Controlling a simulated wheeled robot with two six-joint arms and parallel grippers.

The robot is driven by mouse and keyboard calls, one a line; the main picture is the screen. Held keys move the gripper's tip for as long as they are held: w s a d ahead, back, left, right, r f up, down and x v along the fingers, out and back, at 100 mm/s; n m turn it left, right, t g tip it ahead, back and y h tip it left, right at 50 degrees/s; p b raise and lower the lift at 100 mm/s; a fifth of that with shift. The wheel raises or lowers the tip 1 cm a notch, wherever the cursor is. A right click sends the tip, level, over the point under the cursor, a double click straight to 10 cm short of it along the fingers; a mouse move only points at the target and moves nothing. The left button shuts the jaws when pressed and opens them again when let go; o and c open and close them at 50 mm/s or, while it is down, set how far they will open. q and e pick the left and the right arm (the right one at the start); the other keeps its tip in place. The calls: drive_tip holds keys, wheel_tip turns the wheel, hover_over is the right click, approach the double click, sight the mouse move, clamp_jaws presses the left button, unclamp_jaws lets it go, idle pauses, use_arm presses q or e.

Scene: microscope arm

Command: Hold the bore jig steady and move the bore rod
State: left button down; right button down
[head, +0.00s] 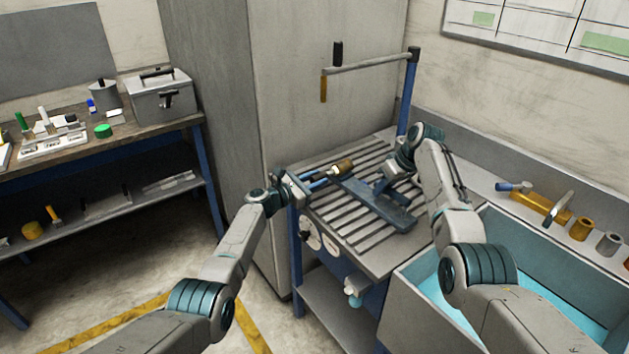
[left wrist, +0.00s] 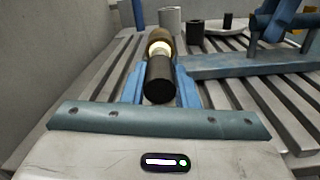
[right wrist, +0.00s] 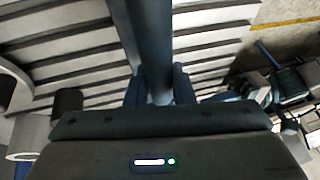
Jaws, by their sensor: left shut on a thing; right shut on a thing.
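The bore rod, with a black grip (left wrist: 160,78) and a brass-coloured part (head: 343,166), lies between the fingers of my left gripper (head: 318,180). In the left wrist view a bright ring shows between the black and brass parts. My left gripper is shut on it above the slotted table's near left side. The bore jig, a long blue-grey bar (head: 380,205), lies across the slats to the right of the rod. My right gripper (head: 385,185) is shut on part of the jig, seen as a dark bar (right wrist: 145,40) in the right wrist view. The rod's far end is hidden.
A blue-lined bin (head: 540,265) stands at right, below a ledge with several small parts. A tall grey cabinet (head: 215,110) stands behind left.

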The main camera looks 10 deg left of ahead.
sight(323, 176)
use_arm(q)
drive_tip(key=shift+x, duration=1.5)
drive_tip(key=c, duration=1.1)
unclamp_jaws()
drive_tip(key=shift+v, duration=0.75)
drive_tip(key=v, duration=1)
drive_tip(key=shift+s+a, duration=0.1)
drive_tip(key=shift+a, duration=0.05)
